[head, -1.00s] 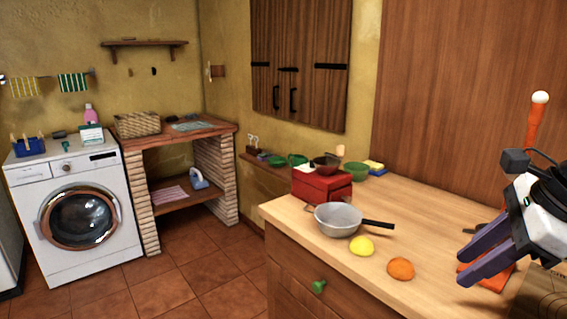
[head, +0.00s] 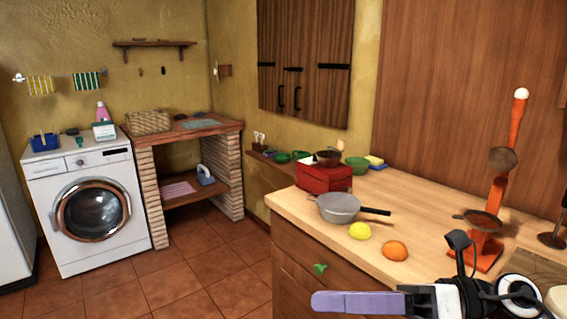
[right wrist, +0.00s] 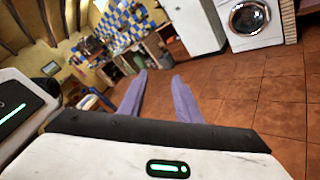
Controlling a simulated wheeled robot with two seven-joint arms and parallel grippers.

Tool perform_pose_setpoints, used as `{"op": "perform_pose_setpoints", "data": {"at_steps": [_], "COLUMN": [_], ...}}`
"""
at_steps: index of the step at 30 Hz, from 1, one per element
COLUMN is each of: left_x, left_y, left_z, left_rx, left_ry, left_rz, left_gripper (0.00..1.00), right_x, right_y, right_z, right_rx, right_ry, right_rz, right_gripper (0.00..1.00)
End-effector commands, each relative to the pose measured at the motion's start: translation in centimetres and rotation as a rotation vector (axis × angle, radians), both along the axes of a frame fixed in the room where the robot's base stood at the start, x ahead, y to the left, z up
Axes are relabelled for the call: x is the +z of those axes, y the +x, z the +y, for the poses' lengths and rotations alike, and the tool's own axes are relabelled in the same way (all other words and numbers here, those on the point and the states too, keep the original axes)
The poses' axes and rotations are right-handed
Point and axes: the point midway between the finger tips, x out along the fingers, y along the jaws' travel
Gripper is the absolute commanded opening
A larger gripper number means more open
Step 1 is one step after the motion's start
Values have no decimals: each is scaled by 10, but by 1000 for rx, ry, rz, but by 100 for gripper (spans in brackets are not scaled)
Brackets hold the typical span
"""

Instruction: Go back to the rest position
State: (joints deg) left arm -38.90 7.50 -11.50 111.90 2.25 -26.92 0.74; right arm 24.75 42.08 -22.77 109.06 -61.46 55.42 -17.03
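My right gripper (head: 318,301) is low at the front of the head view, in front of the wooden counter. Its purple fingers are seen side-on there, one covering the other. In the right wrist view the two fingers (right wrist: 158,80) stand apart with nothing between them, so it is open and empty. Behind them are only the tiled floor and distant furniture. My left gripper is in neither current view.
A washing machine (head: 45,185) stands at the left. The tiled floor (head: 190,275) before it is clear.

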Motion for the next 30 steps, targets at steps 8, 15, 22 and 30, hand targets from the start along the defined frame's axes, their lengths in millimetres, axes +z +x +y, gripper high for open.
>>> {"op": "perform_pose_setpoints", "data": {"at_steps": [8, 15, 22, 30], "left_x": [-3, -3, -3, -3], "left_y": [-5, -6, -6, -6], "left_z": [0, -1, -1, -1], "left_rx": [-1, -2, -2, -3], "left_ry": [0, -1, -2, -1], "left_rz": [11, 12, 12, 12], "left_gripper": [34, 34, 34, 34], "right_x": [-62, -231, -354, -392], "right_y": [44, 11, -86, -137], "right_z": [-30, -85, -93, -88], "right_rx": [-473, -962, -1338, -1488], "right_ry": [842, 1251, 1426, 1471], "right_rz": [852, 1533, 1997, 2176], "right_gripper": [31, 31, 31, 31]}}
